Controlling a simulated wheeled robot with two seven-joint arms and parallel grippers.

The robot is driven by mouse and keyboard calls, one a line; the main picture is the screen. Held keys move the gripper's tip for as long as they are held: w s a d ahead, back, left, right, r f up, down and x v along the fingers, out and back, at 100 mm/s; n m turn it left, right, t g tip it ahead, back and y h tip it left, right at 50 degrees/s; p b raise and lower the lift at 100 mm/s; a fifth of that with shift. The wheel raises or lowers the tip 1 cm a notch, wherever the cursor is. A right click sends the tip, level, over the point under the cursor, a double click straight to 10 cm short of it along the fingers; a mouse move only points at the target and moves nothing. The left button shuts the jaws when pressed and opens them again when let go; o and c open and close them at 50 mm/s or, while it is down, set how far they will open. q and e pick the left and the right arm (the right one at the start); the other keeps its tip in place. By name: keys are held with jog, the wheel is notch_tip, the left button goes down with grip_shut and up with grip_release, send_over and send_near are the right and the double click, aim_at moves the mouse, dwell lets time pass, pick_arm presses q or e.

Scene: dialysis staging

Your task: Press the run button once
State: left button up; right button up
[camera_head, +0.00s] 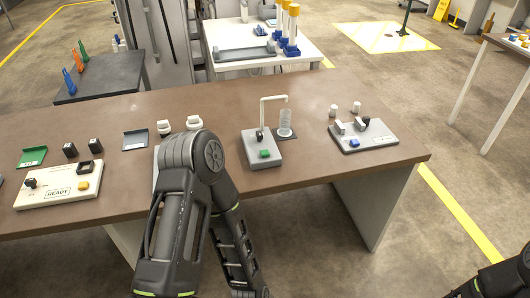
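A cream panel (40,200) with a "READY" label, a black knob and a yellow button (83,185) lies at the left of the brown table. A grey device (266,157) with a green button (265,153), a black knob and a bent white pipe over a clear cylinder stands in the middle. I cannot read which button is the run button. My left arm bends up over the table's front edge, hiding part of another panel behind it. Its gripper is out of the picture. Only a piece of my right arm shows at the lower right, with its gripper out of view.
A grey panel (379,137) with white and black parts stands near the table's right end. A green tray (32,157), dark blocks and small white knobs lie on the brown table (310,105). A white table (228,36) with blue-based bottles stands behind.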

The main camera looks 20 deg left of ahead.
pick_arm(q)
grip_shut()
dwell(1.4)
